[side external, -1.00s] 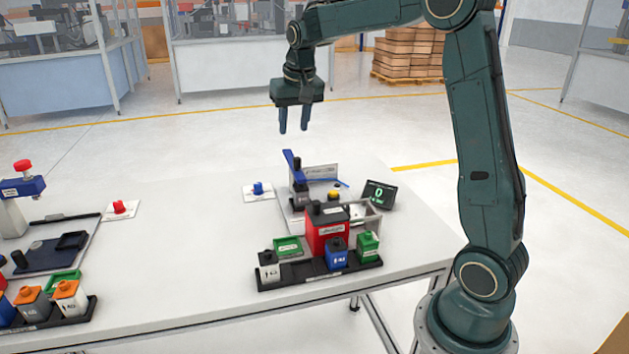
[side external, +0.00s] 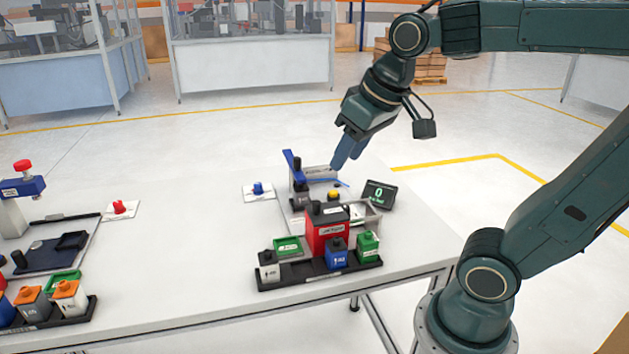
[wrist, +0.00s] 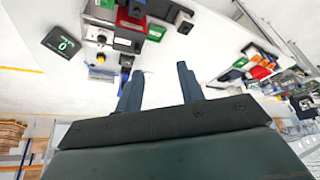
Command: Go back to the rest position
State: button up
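My gripper (side external: 346,155) is dark green with two blue-grey fingers. In the side external view it hangs tilted above the back of the work table (side external: 180,260), behind and above the station with the blue lever (side external: 293,166). In the wrist view the two fingers (wrist: 158,85) stand apart with nothing between them except the white tabletop behind. My gripper touches nothing that I can see.
A display (side external: 379,194) reads 0. A second station with a red knob (side external: 22,166) stands at the left.

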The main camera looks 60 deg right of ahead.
jog(key=s+a+f+n, duration=0.1)
jog(key=s+a+f, duration=0.1)
jog(key=s, duration=0.5)
jog(key=shift+a+f+n+t+y, duration=0.3)
jog(key=shift+f+n, duration=0.1)
jog(key=shift+f, duration=0.3)
jog(key=shift+w, duration=0.1)
